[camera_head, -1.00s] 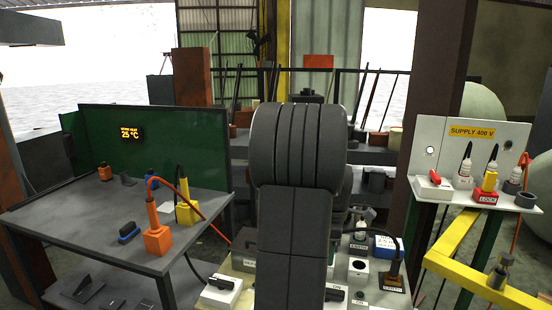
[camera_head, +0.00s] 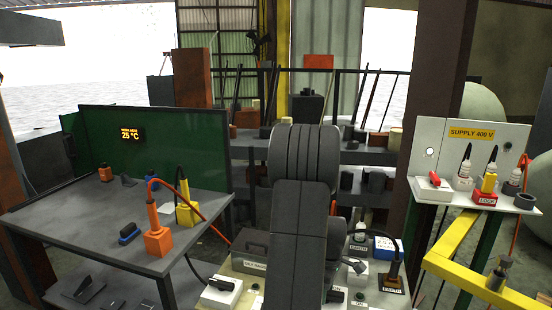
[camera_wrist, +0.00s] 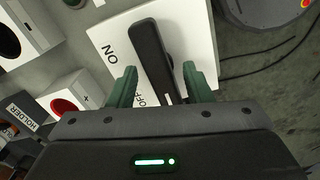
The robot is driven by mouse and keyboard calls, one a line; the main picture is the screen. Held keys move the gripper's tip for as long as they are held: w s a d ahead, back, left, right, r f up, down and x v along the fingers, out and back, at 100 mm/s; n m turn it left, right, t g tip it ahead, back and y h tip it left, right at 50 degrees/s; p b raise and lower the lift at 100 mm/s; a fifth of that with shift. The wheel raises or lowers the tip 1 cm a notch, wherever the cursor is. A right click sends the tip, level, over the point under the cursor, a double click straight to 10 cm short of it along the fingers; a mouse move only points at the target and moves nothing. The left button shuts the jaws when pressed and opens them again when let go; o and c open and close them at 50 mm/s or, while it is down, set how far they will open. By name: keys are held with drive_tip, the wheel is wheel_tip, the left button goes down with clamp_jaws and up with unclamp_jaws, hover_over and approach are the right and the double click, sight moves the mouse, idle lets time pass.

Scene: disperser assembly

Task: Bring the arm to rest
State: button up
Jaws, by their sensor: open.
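My arm stands in the middle of the head view and hides part of the bench behind it; my gripper is hidden there. In the wrist view my gripper (camera_wrist: 160,85) is open, with its two green fingers apart. A black switch handle (camera_wrist: 150,55) on a white plate (camera_wrist: 196,40) marked ON and OFF shows between and beyond the fingers. I cannot tell whether the fingers touch the handle.
A dark table (camera_head: 75,225) at the left bears orange and yellow plugs with cables. A panel marked SUPPLY 400 V (camera_head: 472,132) stands at the right, above a yellow rail (camera_head: 455,240). The wrist view shows a box with a red round part (camera_wrist: 66,104).

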drive_tip(key=m+p, duration=0.1)
drive_tip(key=m, duration=0.3)
drive_tip(key=shift+r+m, duration=0.1)
drive_tip(key=shift+m, duration=0.2)
drive_tip(key=shift+m+p, duration=0.4)
drive_tip(key=shift+m, duration=0.2)
drive_tip(key=shift+s, duration=0.1)
